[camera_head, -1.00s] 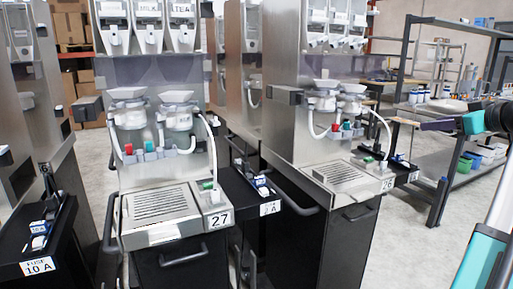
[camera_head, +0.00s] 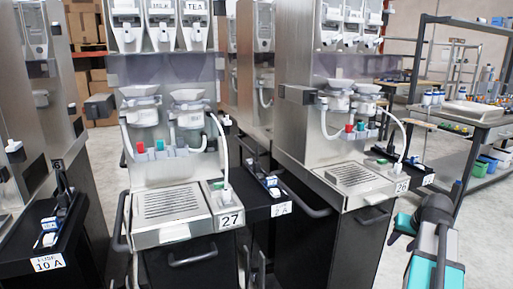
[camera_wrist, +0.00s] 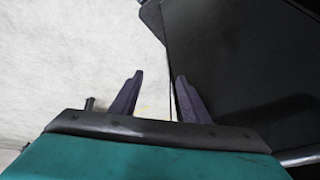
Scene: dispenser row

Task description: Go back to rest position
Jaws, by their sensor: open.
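My gripper (camera_wrist: 157,85) shows in the wrist view with its two dark fingers apart and nothing between them. Pale floor (camera_wrist: 70,60) lies below the left finger, and a black surface (camera_wrist: 240,50) is to the right. In the head view my teal and grey arm reaches up at the lower right, to the right of dispenser 26. The fingertips are hard to make out there. Dispenser 27 (camera_head: 175,204) stands at the centre left and dispenser 26 (camera_head: 352,175) stands to its right.
A black side shelf labelled 10 A (camera_head: 47,263) is at the left, and one labelled 2 A (camera_head: 281,209) is between the dispensers. A metal rack (camera_head: 480,115) with bottles and bins stands at the right. Open floor (camera_head: 480,235) lies at the lower right.

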